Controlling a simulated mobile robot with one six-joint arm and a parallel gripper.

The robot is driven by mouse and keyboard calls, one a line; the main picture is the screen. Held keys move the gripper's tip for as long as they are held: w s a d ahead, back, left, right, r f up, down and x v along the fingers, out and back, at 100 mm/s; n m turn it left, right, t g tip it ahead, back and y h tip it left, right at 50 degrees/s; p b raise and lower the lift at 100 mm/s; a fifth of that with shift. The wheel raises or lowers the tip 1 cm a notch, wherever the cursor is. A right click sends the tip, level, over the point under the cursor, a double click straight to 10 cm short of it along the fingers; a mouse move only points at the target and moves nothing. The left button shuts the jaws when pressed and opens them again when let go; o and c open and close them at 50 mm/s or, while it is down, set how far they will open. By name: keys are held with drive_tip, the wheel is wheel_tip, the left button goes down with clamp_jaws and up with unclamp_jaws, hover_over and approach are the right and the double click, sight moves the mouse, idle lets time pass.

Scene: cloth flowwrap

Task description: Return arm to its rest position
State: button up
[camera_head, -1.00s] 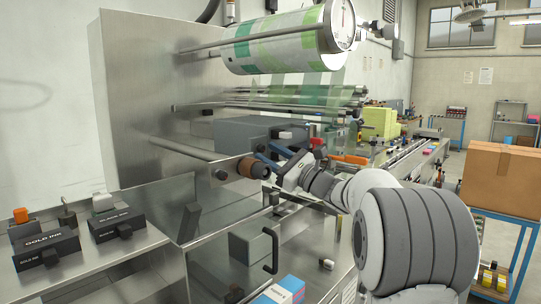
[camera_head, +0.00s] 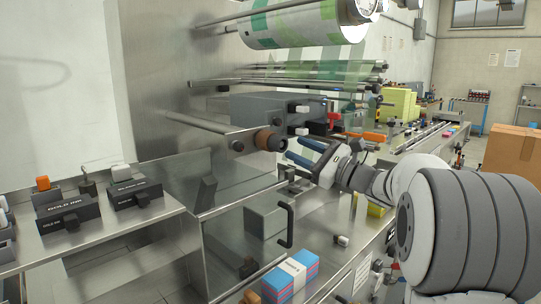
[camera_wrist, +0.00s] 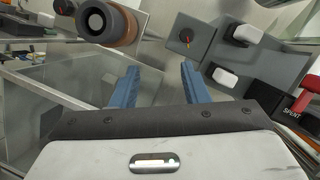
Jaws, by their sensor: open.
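My gripper (camera_head: 302,152) is in the middle of the head view, with its two blue fingers apart and nothing between them. It points left towards the steel machine, close to a dark round roller end with a brown ring (camera_head: 268,142). In the wrist view, the blue fingers (camera_wrist: 158,84) are spread and empty. The roller end (camera_wrist: 103,20) shows up and to the left of them there. A grey control box (camera_wrist: 222,50) with a dark knob and white buttons is up and to the right. My arm reaches in from the right of the head view.
A printed green film roll (camera_head: 300,22) hangs above. Black ink boxes (camera_head: 135,195) stand on the steel ledge at left. A blue and pink pack (camera_head: 290,277) lies low in front. A cardboard box (camera_head: 512,150) is at right.

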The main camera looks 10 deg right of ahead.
drive_tip(key=s+a+f+n+g+h, duration=0.3)
drive_tip(key=s+a+f+n+g, duration=0.25)
drive_tip(key=s+f, duration=0.25)
drive_tip(key=s+a+f+n+g+h, duration=0.2)
drive_tip(key=s+a+f+n+g, duration=0.2)
drive_tip(key=s+a+f, duration=0.3)
drive_tip(key=s+d+f+n+g+h, duration=0.1)
drive_tip(key=s+d+f+n+h, duration=0.3)
drive_tip(key=s, duration=0.4)
drive_tip(key=s+d+f+n+g+h, duration=0.1)
drive_tip(key=s+d+f+n+h, duration=0.4)
drive_tip(key=s+f+n+h, duration=0.1)
wheel_tip(320, 180, down, 2)
drive_tip(key=s+n, duration=0.1)
drive_tip(key=s, duration=0.1)
drive_tip(key=shift+s+h, duration=0.3)
